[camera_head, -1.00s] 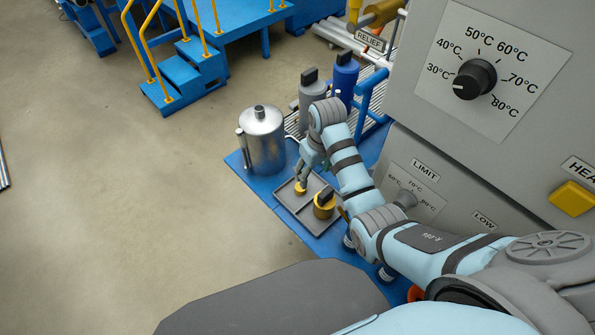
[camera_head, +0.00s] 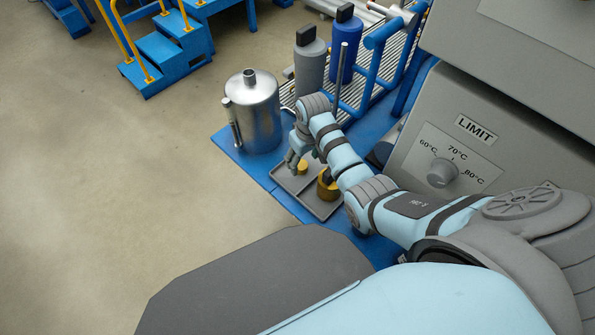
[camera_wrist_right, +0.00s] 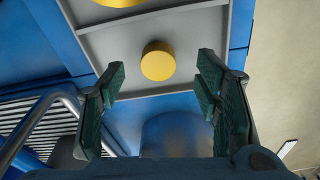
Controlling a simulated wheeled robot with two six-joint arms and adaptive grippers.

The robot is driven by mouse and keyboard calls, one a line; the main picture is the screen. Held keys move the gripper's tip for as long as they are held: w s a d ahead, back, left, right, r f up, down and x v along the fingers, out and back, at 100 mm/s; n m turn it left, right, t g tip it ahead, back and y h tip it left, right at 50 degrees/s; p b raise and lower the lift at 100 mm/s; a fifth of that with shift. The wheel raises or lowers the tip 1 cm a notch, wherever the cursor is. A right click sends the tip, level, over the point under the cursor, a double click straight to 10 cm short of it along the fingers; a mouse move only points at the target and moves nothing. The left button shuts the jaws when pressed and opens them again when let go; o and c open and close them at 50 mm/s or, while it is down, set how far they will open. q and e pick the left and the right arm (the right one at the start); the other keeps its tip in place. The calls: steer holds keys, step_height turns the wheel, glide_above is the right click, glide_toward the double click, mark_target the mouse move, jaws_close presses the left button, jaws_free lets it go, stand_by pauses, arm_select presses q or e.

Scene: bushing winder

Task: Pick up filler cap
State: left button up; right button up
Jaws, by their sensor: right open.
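The filler cap is a small yellow cylinder (camera_head: 302,168) in the grey tray (camera_head: 283,180). In the right wrist view the cap (camera_wrist_right: 158,61) shows as a round yellow disc on the tray floor, between and just beyond the fingertips. My right gripper (camera_head: 293,163) is above the tray beside the cap. Its two dark green-padded fingers (camera_wrist_right: 160,75) are spread apart with nothing between them. I cannot tell from these views how high the fingertips are above the cap. My left gripper is not in view.
A larger yellow piece with a dark top (camera_head: 328,185) stands in the same tray. A metal canister (camera_head: 254,112) stands on the blue base behind it. Grey (camera_head: 310,62) and blue (camera_head: 343,48) bottles stand further back. A grey panel with a LIMIT dial (camera_head: 441,172) is on the right.

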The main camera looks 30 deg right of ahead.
mark_target(302, 165)
steer(key=f+b, duration=0.1)
steer(key=f, duration=0.1)
steer(key=w+f+b, duration=0.1)
steer(key=f, duration=0.1)
steer(key=shift+f, duration=0.3)
steer(key=shift+r, duration=0.1)
steer(key=c, duration=0.9)
steer(key=shift+r, duration=0.1)
steer(key=shift+c, duration=0.2)
